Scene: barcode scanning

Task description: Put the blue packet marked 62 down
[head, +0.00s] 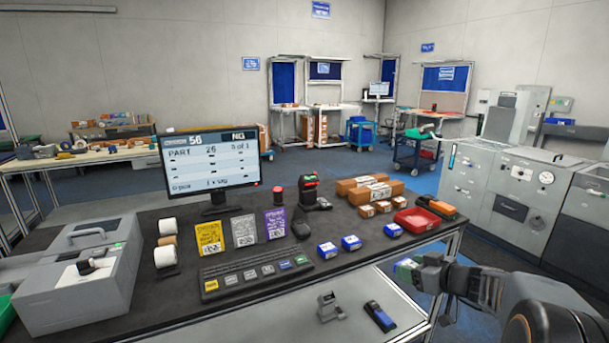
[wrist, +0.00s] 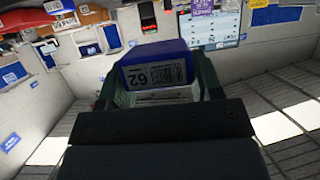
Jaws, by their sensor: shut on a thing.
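The blue packet marked 62 (wrist: 155,74) is between the two dark green fingers of my gripper (wrist: 157,82) in the wrist view. Its blue top edge and the white label with 62 and a code face the camera. In the head view my gripper (head: 409,266) is at the right, in front of the dark table's (head: 290,295) right front edge. The packet is held off the table. Its underside is hidden.
Three small blue and white packets (head: 327,250) lie near the table's front edge. A red tray (head: 417,221), brown boxes (head: 362,184), a scanner on a stand (head: 312,193), a keyboard (head: 257,270) and a monitor (head: 209,160) stand on the table. Bare dark surface shows between packets and tray.

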